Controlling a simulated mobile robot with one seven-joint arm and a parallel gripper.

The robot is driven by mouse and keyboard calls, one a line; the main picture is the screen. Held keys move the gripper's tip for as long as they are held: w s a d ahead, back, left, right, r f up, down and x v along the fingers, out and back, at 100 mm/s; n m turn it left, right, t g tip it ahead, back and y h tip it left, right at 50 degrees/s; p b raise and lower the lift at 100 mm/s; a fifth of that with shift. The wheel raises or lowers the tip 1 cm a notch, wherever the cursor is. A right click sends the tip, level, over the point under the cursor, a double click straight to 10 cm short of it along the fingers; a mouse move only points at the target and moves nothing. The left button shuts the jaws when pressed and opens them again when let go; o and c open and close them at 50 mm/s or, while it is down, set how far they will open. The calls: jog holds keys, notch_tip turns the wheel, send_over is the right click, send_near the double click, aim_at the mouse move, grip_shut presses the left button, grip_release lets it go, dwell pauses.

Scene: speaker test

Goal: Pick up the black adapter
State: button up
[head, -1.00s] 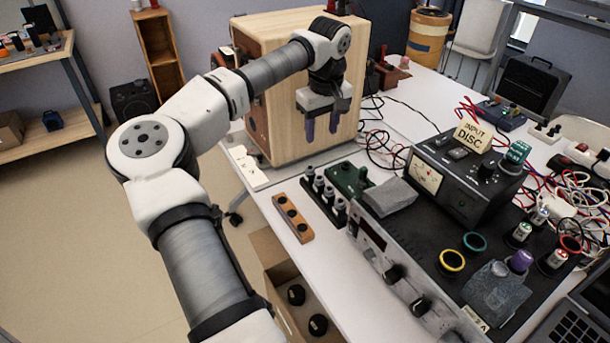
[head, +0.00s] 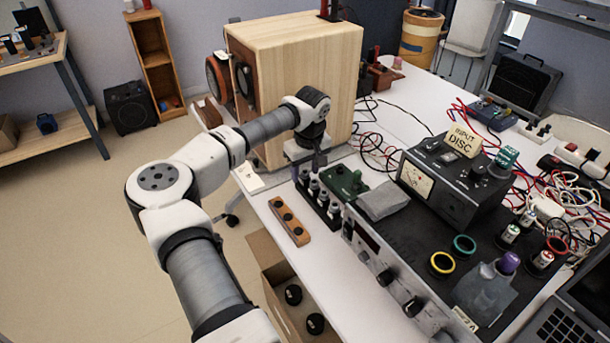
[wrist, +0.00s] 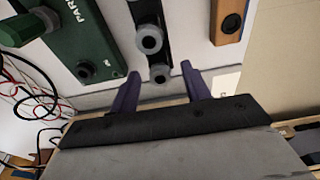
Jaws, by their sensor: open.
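A black strip (head: 322,204) with several grey-topped adapters stands on the white table, between an orange-brown block and a green box. I cannot tell whether the black adapter is this strip or one piece on it. In the wrist view the strip (wrist: 145,14) shows at the top centre, with a round grey-topped adapter (wrist: 149,39) and another nearer my fingers. My gripper (wrist: 160,72) is open, its purple fingers to either side of the strip's near end in the picture. In the head view my gripper (head: 308,174) hangs over the strip's far end. Contact cannot be seen.
The green box (head: 345,183) and the orange-brown block (head: 289,221) flank the strip closely. A large wooden cabinet (head: 310,75) rises behind my gripper. Grey equipment (head: 375,255) and red and black cables (head: 375,145) lie to the right.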

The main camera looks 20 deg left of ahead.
jog(key=shift+f, duration=0.5)
grip_shut()
jog(key=shift+r, duration=0.1)
notch_tip(320, 180, up, 20)
jog(key=b, duration=0.2)
dwell(0.4)
